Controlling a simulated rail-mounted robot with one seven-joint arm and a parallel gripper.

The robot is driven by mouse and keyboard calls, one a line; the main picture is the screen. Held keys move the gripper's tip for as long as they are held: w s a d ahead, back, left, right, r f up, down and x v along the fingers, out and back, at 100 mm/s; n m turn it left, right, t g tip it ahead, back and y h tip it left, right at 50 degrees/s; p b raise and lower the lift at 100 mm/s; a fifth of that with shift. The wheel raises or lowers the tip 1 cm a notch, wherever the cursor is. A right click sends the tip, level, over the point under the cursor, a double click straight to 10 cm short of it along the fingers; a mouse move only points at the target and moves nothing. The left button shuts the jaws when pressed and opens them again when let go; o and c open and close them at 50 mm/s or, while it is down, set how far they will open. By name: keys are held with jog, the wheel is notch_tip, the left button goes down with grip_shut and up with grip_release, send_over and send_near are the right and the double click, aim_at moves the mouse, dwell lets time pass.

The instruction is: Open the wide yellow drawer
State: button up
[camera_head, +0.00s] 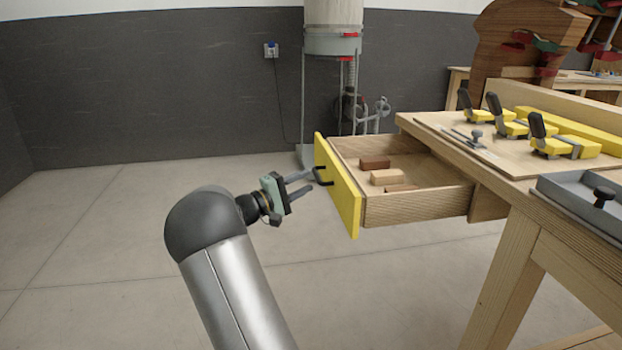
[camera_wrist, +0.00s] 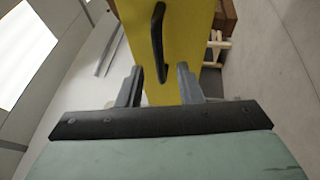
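The wide yellow drawer (camera_head: 338,187) is pulled well out of the wooden workbench, and its yellow front faces my arm. Its black handle (camera_head: 322,176) is a bar on that front; the handle also shows in the wrist view (camera_wrist: 158,42). Inside the drawer lie several wooden blocks (camera_head: 385,177). My gripper (camera_head: 306,184) is in front of the drawer front, close to the handle. In the wrist view its two fingers (camera_wrist: 160,82) are apart with nothing between them, and the handle shows beyond the fingertips. Contact with the handle cannot be made out.
The workbench top (camera_head: 440,124) carries several yellow clamps (camera_head: 508,126) and a grey tray (camera_head: 580,204) at the right. A bench leg (camera_head: 505,275) stands below. A pale column-shaped machine (camera_head: 333,40) stands behind. The floor at left is clear.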

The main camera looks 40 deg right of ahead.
jog(key=p+v, duration=0.1)
jog(key=v, duration=1.3)
jog(key=shift+r, duration=0.1)
jog(key=s+a+r+y+p, duration=0.25)
jog(key=s+y+p, duration=0.2)
jog(key=s, duration=0.25)
jog(key=s+a+r+y+p, duration=0.1)
jog(key=s+r+y+p, duration=0.25)
jog(key=s+p, duration=0.25)
jog(key=s+a+r+t+y+p, duration=0.1)
jog(key=s+a+r+y+p, duration=0.1)
jog(key=s+a+y+p, duration=0.2)
jog(key=s+a+r+t+y+p, duration=0.1)
jog(key=s+a+y+p, duration=0.3)
jog(key=s+a, duration=0.4)
jog(key=s+a+r+n+t+y+p, duration=0.1)
jog(key=s+a+r+y+p, duration=0.3)
jog(key=a, duration=0.5)
jog(key=shift+s+a, duration=0.2)
jog(key=shift+s, duration=1)
